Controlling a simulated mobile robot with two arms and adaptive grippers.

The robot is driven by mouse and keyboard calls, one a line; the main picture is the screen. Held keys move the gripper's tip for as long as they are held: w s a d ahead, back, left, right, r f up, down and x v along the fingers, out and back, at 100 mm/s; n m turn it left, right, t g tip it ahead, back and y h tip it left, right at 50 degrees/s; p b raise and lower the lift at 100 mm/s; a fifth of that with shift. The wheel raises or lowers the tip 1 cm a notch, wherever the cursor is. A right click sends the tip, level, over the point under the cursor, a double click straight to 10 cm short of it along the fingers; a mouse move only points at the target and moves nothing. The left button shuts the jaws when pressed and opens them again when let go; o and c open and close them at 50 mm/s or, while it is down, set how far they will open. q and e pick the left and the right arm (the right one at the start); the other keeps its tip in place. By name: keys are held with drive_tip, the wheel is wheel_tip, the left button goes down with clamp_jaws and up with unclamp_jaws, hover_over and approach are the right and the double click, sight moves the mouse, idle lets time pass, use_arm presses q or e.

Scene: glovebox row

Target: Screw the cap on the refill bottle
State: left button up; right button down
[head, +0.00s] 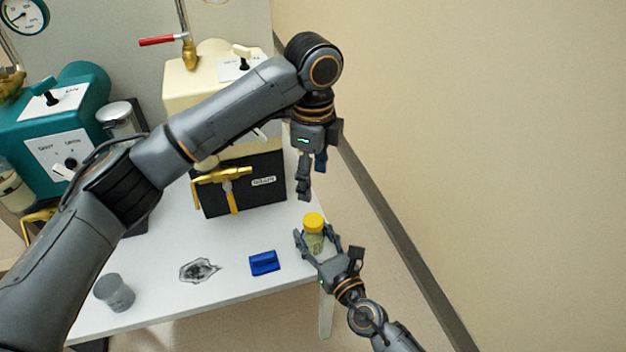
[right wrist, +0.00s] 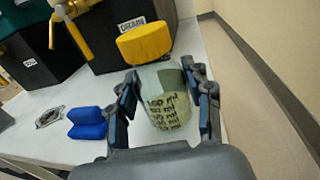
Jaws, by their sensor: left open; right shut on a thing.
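The refill bottle (head: 314,243) is a clear, greenish bottle with a printed label. It stands near the right edge of the white table. A yellow cap (head: 313,222) sits on its top; whether it is threaded tight cannot be told. In the right wrist view the bottle (right wrist: 165,97) is between the fingers and the cap (right wrist: 144,43) looks tilted. My right gripper (head: 317,250) is shut on the bottle's body. My left gripper (head: 310,190) is open and empty, pointing down above the cap and apart from it.
A black box with a yellow tap (head: 224,180) stands behind. Cream and teal machines (head: 75,110) line the back. The wall is at the right.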

drive_tip(key=shift+c, duration=2.4)
unclamp_jaws()
drive_tip(key=v, duration=1.2)
